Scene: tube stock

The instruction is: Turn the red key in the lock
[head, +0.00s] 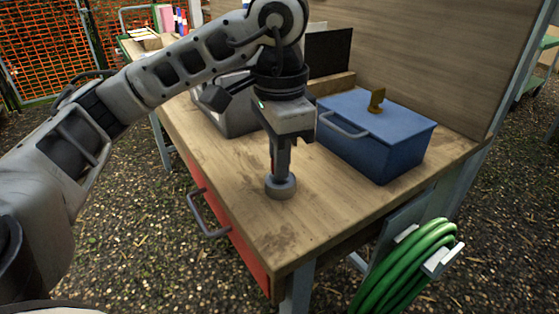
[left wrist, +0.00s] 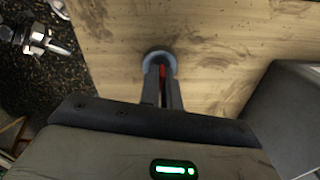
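A round grey lock (head: 280,187) sits on the wooden bench top near its front. My left gripper (head: 281,172) points straight down over it, with its fingertips at the lock. In the left wrist view the lock (left wrist: 160,56) shows as a grey ring beyond the fingertips. A narrow strip of the red key (left wrist: 162,84) shows between the two fingers, which are close together on it. Most of the key is hidden by the fingers, so its turn angle cannot be told. My right gripper is not in view.
A blue box (head: 375,140) with a grey handle and a brass-coloured piece on its lid stands to the right. A grey case (head: 235,118) stands behind my gripper. A red drawer front (head: 228,226) is below the bench edge. A green hose (head: 405,270) hangs at the right.

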